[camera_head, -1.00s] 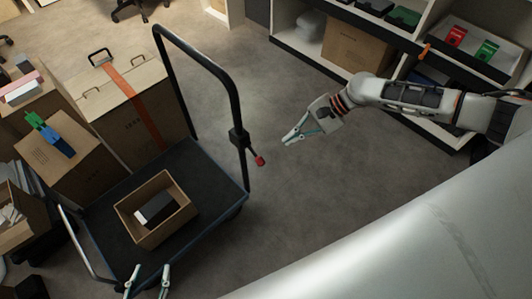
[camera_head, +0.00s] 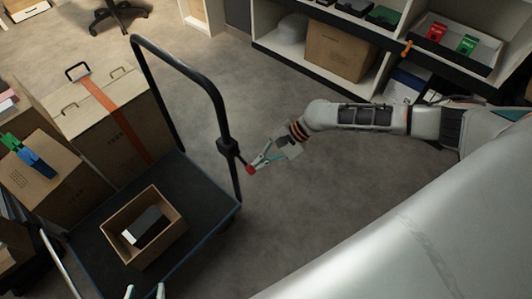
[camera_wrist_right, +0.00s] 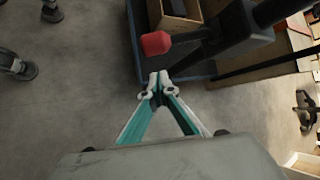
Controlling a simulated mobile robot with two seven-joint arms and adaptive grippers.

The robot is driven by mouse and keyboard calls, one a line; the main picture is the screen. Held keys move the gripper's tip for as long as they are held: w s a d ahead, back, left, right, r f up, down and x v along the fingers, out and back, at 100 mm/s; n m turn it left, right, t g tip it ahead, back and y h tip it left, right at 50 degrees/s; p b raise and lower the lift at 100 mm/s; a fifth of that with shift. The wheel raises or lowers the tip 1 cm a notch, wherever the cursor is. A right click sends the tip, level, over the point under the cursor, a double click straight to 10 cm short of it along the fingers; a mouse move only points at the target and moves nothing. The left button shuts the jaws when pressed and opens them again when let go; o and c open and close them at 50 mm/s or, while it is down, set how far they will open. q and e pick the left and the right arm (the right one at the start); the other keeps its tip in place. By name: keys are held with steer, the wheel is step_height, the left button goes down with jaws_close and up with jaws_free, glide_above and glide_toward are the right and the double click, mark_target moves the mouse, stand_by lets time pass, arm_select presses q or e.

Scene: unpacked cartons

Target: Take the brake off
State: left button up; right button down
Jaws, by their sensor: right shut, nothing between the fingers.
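The brake lever with a red knob (camera_head: 250,170) sticks out from a black clamp on the upright of the trolley's black handle (camera_head: 217,100). The red knob also shows in the right wrist view (camera_wrist_right: 156,43), above my fingertips. My right gripper (camera_head: 258,164) is at the knob in the head view, its fingers pointing left. In the right wrist view its fingertips (camera_wrist_right: 158,78) are together and empty, with a visible gap to the knob in the picture. I cannot tell whether they touch it. My left gripper (camera_head: 145,291) is partly cut off at the bottom edge, fingertips apart.
A smaller carton (camera_head: 60,185) stands at left. Shelves (camera_head: 380,65) stand at the back right. Floor right of the trolley is clear.

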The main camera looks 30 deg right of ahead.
mark_target(245, 163)
arm_select(q)
steer(key=shift+s+a+f+p, duration=0.15)
steer(key=shift+s+f+p, duration=0.2)
steer(key=shift+s, duration=0.35)
arm_select(e)
steer(key=r, duration=0.1)
steer(key=s+r, duration=0.1)
steer(key=a+r, duration=0.1)
steer(key=shift+s+r, duration=0.1)
steer(key=shift+s, duration=0.25)
